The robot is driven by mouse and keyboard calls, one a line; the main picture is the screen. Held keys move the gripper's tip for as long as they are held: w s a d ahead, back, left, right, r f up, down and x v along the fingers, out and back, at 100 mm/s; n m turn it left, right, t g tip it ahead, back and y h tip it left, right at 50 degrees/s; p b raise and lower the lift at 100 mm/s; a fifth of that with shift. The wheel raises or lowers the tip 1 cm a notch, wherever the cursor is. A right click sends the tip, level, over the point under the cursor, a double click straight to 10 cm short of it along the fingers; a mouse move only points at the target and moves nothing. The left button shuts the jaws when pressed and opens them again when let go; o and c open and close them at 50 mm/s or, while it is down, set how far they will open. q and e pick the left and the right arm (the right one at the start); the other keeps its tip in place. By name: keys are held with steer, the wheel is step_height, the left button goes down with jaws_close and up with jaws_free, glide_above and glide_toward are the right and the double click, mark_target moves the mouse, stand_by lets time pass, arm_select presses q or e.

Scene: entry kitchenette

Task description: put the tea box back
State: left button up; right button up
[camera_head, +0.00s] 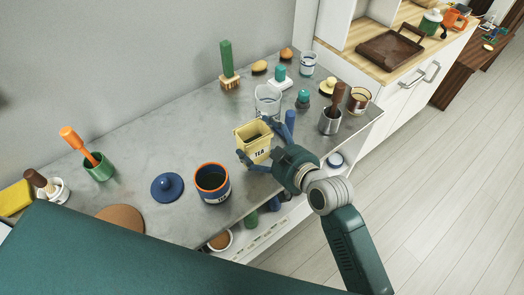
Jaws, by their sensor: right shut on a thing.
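I cannot tell whether the box's bottom touches the counter. My left gripper is not in view.
A blue canister with an orange rim (212,184) and a blue lid (167,186) stand left of the box. A clear glass (267,101) is close behind it. A steel cup (329,121) stands to the right. Bare counter lies behind the canister.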

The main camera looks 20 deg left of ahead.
mark_target(264, 155)
steer(key=shift+f+p, duration=0.4)
steer(key=shift+f, duration=2)
steer(key=shift+f, duration=0.15)
steer(key=o, duration=1)
